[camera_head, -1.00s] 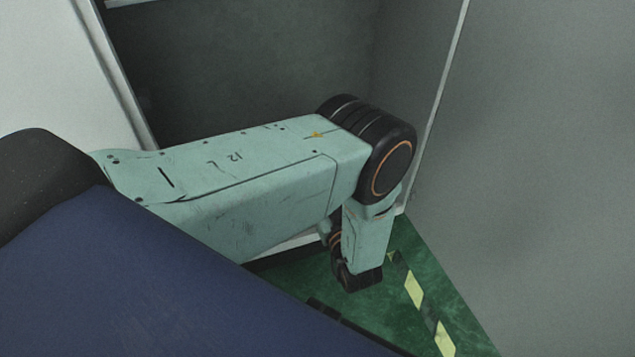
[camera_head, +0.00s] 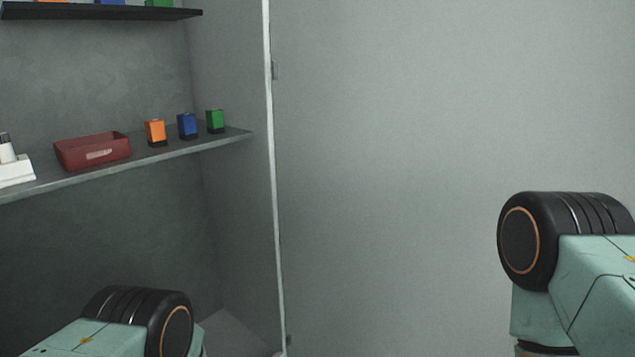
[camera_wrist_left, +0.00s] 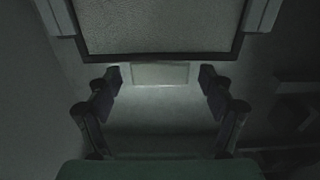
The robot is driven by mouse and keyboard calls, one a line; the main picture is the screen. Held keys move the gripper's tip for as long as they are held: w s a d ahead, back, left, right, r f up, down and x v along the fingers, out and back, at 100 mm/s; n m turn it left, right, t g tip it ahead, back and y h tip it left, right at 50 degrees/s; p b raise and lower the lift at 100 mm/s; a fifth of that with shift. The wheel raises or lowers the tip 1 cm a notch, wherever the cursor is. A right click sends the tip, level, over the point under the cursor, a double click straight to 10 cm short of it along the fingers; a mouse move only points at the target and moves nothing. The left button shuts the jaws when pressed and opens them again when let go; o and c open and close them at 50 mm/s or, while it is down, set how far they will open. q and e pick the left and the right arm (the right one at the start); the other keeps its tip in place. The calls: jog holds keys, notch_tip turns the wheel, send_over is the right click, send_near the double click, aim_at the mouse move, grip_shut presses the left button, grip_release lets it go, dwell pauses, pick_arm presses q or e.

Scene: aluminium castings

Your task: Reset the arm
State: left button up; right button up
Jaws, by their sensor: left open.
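My left arm (camera_head: 110,335) comes in at the bottom left of the head view, and only its green link and black joint show. Its gripper is below that picture. In the left wrist view my left gripper (camera_wrist_left: 160,85) is open, its two dark fingers apart with nothing between them. Beyond the fingers are a dark-framed panel (camera_wrist_left: 160,25) and a pale rectangle (camera_wrist_left: 160,74); I cannot tell what they are. My right arm (camera_head: 575,270) shows at the right edge of the head view, with its gripper out of sight.
A grey cabinet shelf (camera_head: 225,138) at the left holds a dark red bin (camera_head: 92,151), an orange box (camera_head: 156,131), a blue box (camera_head: 187,125), a green box (camera_head: 215,120) and a white item (camera_head: 12,170). A black shelf (camera_head: 100,12) is above. A bare wall (camera_head: 400,130) fills the right.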

pick_arm(q)
jog(key=shift+w+a, duration=0.35)
jog(key=shift+a, duration=0.05)
jog(key=shift+w+r, duration=0.1)
jog(key=shift+r, duration=0.3)
jog(key=shift+d+f, duration=0.1)
jog(key=shift+f, duration=0.35)
jog(key=v, duration=1.2)
jog(key=x, duration=1.1)
jog(key=shift+w+a, duration=0.15)
jog(key=shift+a, duration=0.25)
notch_tip(320, 180, up, 4)
jog(key=shift+w+a+r, duration=0.1)
jog(key=shift+w+r, duration=0.1)
jog(key=shift+r, duration=0.7)
